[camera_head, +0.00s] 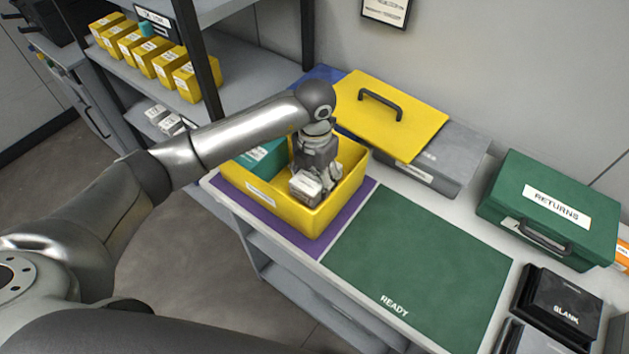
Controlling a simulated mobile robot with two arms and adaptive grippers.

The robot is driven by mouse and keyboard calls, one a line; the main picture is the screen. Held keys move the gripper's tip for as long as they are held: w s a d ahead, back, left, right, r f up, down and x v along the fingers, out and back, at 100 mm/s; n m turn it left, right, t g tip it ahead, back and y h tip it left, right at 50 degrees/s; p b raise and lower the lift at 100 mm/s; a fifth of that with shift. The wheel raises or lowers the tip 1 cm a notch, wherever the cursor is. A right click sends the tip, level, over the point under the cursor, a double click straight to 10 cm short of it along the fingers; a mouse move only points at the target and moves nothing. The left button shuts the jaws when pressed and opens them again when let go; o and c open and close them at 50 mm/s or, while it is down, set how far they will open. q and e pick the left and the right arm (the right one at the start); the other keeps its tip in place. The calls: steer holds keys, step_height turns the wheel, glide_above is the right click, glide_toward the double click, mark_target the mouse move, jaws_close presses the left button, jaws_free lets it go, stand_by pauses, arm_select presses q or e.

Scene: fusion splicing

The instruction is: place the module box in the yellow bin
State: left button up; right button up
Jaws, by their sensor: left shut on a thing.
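The yellow bin (274,204) sits on a purple mat at the left end of the worktable. A teal item (262,158) stands inside its left part. My left gripper (309,180) reaches down over the bin's right part. It is shut on a small white-topped box (305,186), which I take to be the module box. The box is within the bin's outline near the front wall; whether it touches the bin's floor is hidden. My right gripper does not show.
A grey case with a yellow lid (391,115) stands behind the bin. A green RETURNS case (549,207) and black BLANK boxes (561,304) are at the right. The green READY mat (418,266) is bare. Shelves with small yellow bins (197,79) stand at the left.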

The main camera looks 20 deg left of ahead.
arm_select(q)
step_height(320, 180, down, 2)
steer(key=shift+f+p, duration=0.15)
steer(key=shift+p, duration=0.4)
steer(key=shift+f, duration=0.25)
steer(key=shift+f+b, duration=0.25)
steer(key=shift+b, duration=0.05)
steer(key=o, duration=1.1)
steer(key=shift+r, duration=0.1)
steer(key=shift+o, duration=0.2)
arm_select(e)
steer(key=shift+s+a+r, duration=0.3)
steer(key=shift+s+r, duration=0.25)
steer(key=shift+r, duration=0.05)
